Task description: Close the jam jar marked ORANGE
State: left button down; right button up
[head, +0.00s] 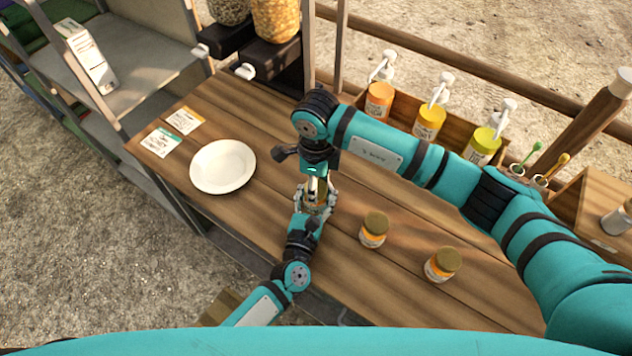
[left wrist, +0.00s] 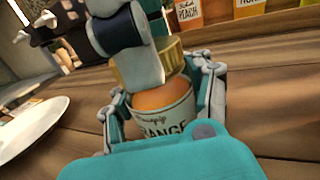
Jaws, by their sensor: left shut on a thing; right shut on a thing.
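The jam jar marked ORANGE (left wrist: 158,122) stands upright on the wooden table, with orange contents and a cream label. My left gripper (head: 314,207) is shut around the jar's body, a finger on each side in the left wrist view (left wrist: 162,108). A gold lid (left wrist: 172,58) is at the jar's mouth. My right gripper (head: 318,190) points down from above and is shut on the lid, its fingers covering part of it. I cannot tell whether the lid is fully seated. In the head view the grippers mostly hide the jar and lid.
Two other gold-lidded jars (head: 373,230) (head: 442,264) stand to the right. A white plate (head: 223,166) and two cards (head: 185,120) (head: 161,142) lie left. Pump bottles (head: 429,122) stand in a wooden rack behind my right arm. Dispensers (head: 275,22) stand at the back.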

jog(key=o, duration=1.4)
jog(key=shift+r, duration=0.1)
notch_tip(320, 180, up, 12)
jog(key=shift+f, duration=0.1)
pick_arm(q)
jog(key=shift+c, duration=2.2)
grip_release()
jog(key=v, duration=1.2)
